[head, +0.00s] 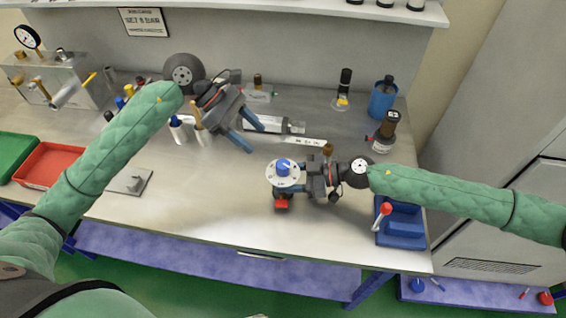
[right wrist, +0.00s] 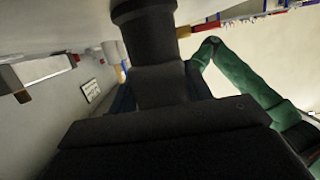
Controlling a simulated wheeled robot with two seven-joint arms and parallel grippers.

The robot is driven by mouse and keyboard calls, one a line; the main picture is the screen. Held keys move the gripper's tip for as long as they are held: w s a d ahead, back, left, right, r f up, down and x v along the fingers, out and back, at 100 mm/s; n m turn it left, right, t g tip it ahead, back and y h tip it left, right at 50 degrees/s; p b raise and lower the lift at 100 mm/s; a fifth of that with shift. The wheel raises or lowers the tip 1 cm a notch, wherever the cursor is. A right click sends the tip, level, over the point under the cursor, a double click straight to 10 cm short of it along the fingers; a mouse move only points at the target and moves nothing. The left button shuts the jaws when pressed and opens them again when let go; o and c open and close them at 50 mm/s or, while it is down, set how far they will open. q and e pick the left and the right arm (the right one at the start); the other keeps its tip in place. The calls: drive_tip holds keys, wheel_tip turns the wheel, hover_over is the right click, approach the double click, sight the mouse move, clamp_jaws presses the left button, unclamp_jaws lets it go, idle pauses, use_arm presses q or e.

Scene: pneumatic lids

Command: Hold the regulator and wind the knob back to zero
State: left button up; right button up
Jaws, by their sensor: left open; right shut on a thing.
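The regulator has a blue knob (head: 284,165) on top of a round white dial (head: 287,180) with marks around its rim. A red part (head: 281,204) shows below the dial, at the front. My right gripper (head: 306,178) comes in from the right and is shut on the regulator just beside the dial. The grip itself is mostly hidden by the dial and the gripper's own body. My left gripper (head: 254,138) is open and empty, up and left of the knob and apart from it, its blue fingers pointing down towards the right. The knob's exact setting is too small to read.
A blue fixture (head: 401,228) with a red-tipped lever stands at the bench's right front. A grey cylinder (head: 266,125) lies behind the regulator. A brown-topped bottle (head: 387,128) and a blue cup (head: 382,100) stand back right. A red tray (head: 50,166) is far left. The front middle bench is clear.

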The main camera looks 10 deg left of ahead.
sight(282, 164)
use_arm(q)
drive_tip(key=x, duration=1.2)
drive_tip(key=c, duration=1)
